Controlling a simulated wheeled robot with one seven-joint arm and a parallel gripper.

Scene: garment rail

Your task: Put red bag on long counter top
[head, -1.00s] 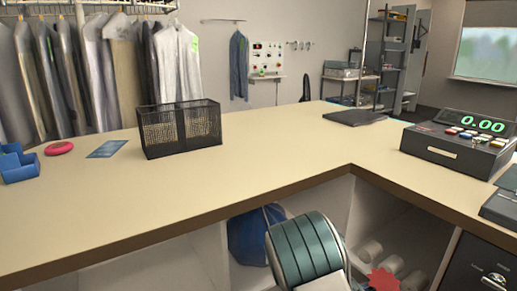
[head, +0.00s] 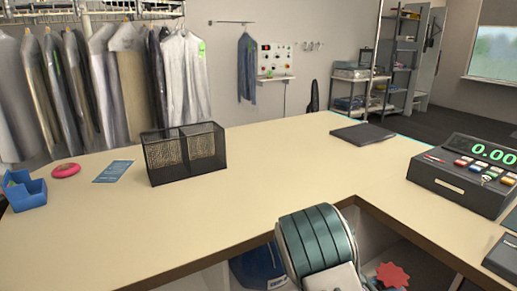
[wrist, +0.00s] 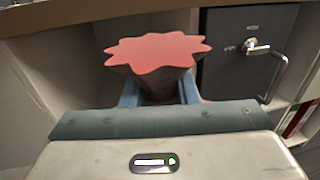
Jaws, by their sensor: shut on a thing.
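The red bag (wrist: 158,52) has a flared, wavy-edged red top and a darker body below it in the wrist view. My gripper (wrist: 158,92) is shut on it, with one blue finger on each side. Part of the red bag also shows low in the head view (head: 392,274), beside my arm and below the counter's edge. My arm hides the fingers there. The long counter top (head: 285,185) is cream with a brown edge and lies above and beyond the bag.
A cash register (head: 466,172) stands at the right. The counter's middle is clear. A dark safe (wrist: 245,52) is close by.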

